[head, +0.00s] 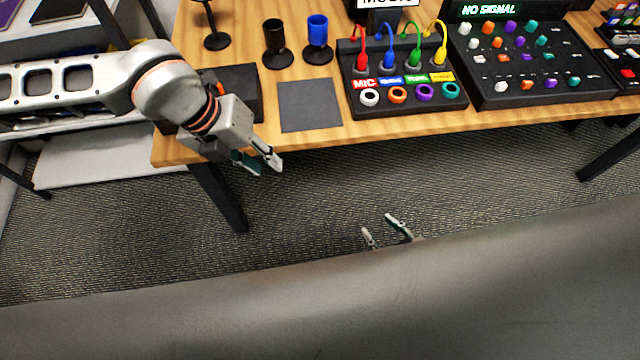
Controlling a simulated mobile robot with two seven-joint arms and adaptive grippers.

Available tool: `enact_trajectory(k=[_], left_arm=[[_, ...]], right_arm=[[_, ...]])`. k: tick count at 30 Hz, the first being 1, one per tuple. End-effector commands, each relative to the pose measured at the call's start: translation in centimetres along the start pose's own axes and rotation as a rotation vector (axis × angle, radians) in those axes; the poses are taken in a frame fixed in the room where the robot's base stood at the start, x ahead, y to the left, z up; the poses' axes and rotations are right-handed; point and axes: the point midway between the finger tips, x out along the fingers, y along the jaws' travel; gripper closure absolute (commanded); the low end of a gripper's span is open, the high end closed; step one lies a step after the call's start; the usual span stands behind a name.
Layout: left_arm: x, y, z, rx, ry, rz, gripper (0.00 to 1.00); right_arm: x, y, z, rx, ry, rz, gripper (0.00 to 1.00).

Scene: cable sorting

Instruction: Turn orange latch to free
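An orange ring-shaped piece (397,96) sits in the front row of the black cable board (430,108), between a white one (369,97) and a purple one (425,91). I cannot tell how it is turned. Another small orange spot (222,88) shows at the black box behind my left arm, mostly hidden. My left gripper (267,170) is open and empty just off the table's front edge, left of and nearer than the board. My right gripper (378,224) is open and empty, low in front of the table, well below the board.
Red, blue, green and yellow cables (388,60) stand plugged into the board. A black mixer panel (520,90) is to its right. A dark flat pad (311,104), a black cup (273,38) and a blue cup (317,38) are to its left. The wooden table edge (330,140) is clear.

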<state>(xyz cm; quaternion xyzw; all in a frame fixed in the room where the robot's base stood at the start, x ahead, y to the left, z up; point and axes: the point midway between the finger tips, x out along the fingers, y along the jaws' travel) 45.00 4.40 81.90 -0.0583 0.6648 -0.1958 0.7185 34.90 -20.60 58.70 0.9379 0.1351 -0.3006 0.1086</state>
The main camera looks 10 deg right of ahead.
Motion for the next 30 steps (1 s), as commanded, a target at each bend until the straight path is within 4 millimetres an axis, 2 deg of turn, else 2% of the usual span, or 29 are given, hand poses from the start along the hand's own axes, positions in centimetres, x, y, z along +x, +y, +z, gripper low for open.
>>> enact_trajectory(k=[9,18,24,30], left_arm=[[1.1,-4.9,-3.2,0.010,0.095,-0.165,0.75],[1.1,-9.3,-5.6,0.005,0.168,-0.326,0.75],[0.8,-11.1,-6.5,0.000,0.194,-0.393,0.75],[0.7,-11.6,-6.7,-0.002,0.201,-0.413,0.75]], right_arm=[[-0.1,0.1,-0.3,-0.001,0.003,0.001,0.60],[-0.2,0.1,-0.6,-0.001,0.006,0.002,0.60],[-0.2,0.2,-0.7,-0.002,0.007,0.002,0.60],[-0.2,0.2,-0.7,-0.001,0.007,0.002,0.60]])
